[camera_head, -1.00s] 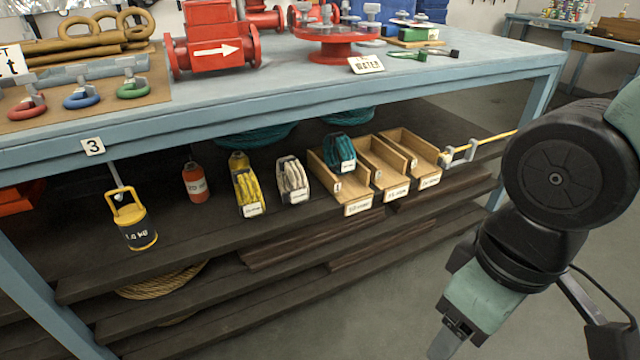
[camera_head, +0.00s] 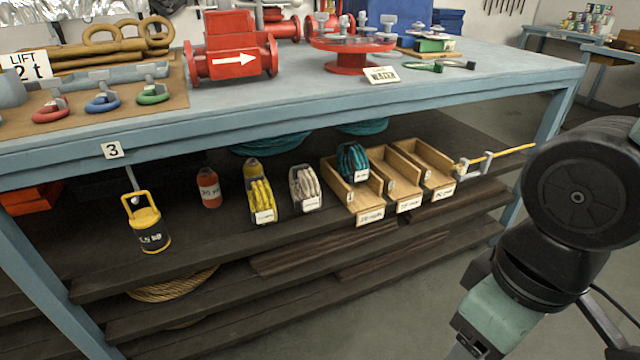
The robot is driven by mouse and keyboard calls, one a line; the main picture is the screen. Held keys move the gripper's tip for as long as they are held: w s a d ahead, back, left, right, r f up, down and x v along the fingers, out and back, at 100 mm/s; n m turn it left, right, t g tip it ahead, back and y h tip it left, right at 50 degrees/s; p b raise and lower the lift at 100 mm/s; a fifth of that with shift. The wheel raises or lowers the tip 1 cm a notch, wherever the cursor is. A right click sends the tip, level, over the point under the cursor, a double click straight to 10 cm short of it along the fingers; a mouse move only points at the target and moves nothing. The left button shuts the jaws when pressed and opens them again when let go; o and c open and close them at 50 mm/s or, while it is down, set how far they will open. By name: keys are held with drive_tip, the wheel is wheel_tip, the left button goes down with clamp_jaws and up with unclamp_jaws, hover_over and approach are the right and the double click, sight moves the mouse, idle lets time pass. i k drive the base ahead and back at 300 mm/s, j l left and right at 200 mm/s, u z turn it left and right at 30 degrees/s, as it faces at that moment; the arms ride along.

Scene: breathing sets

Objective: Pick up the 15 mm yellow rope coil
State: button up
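A yellow rope coil (camera_head: 261,198) with a white tag stands on the upper dark shelf under the bench; the tag's text is too small to read. A white coil (camera_head: 305,187) stands just right of it. A teal coil (camera_head: 352,160) sits in the leftmost of three wooden trays (camera_head: 369,217). My gripper (camera_head: 466,350) is at the bottom right, cut off by the picture's edge, well apart from the coils. Its fingers are not clearly shown.
The blue-grey bench top (camera_head: 280,98) overhangs the shelf. A red canister (camera_head: 209,188) and a yellow-black weight (camera_head: 146,226) stand left of the coils. A yellow rod (camera_head: 505,153) lies right of the trays. Floor in front is clear.

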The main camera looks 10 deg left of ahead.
sight(262, 204)
drive_tip(key=i+j, duration=0.1)
drive_tip(key=j, duration=0.3)
drive_tip(key=i+j, duration=0.1)
drive_tip(key=j, duration=0.25)
drive_tip(key=i+j+z, duration=0.1)
drive_tip(key=j, duration=0.3)
drive_tip(key=i+j, duration=0.1)
drive_tip(key=j, duration=0.25)
